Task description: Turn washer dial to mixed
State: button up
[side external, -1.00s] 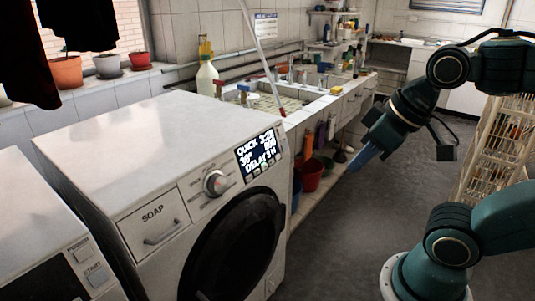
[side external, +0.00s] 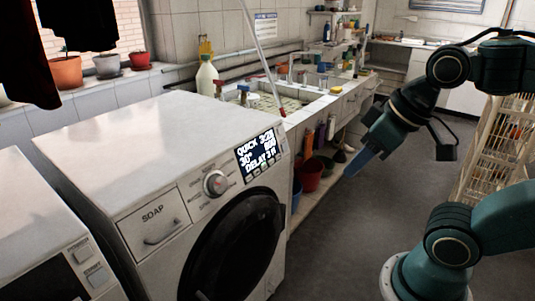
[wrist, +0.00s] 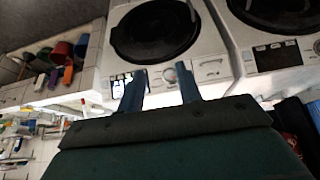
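The washer (side external: 130,135) is white with a round black door. Its silver dial (side external: 215,183) sits on the front panel, between the soap drawer (side external: 155,225) and the lit display (side external: 257,152). The display shows QUICK, 30° and DELAY. The mode labels around the dial are too small to read clearly. My gripper (side external: 352,172) has blue fingers and is off to the right of the washer, well apart from the dial. In the wrist view, which is upside down, the gripper (wrist: 158,87) is open and empty, and the dial (wrist: 169,76) shows between its fingers.
A second machine (side external: 60,245) with power and start buttons stands to the left. The tiled sink counter (side external: 325,105) runs behind, with a red bucket (side external: 311,174) and bottles below. A white rack (side external: 490,150) stands at right. Floor before the washer is clear.

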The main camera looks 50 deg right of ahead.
jog(key=o, duration=0.3)
jog(key=shift+w+r, duration=0.1)
jog(key=shift+w, duration=0.25)
jog(key=o, duration=0.4)
jog(key=w, duration=0.5)
jog(key=w+r, duration=0.1)
jog(key=w, duration=0.1)
jog(key=shift+w+r, duration=0.1)
jog(key=shift+w, duration=0.15)
jog(key=shift+o, duration=0.2)
jog(key=m+g+y, duration=0.1)
jog(key=m, duration=0.1)
send_over(221, 182)
jog(key=s+d, duration=0.1)
jog(key=s, duration=0.5)
notch_tip(221, 182, down, 10)
jog(key=shift+w+d, duration=0.1)
jog(key=shift+x, duration=6.85)
jog(key=shift+w, duration=0.1)
jog(key=shift+c, duration=0.2)
jog(key=c, duration=0.9)
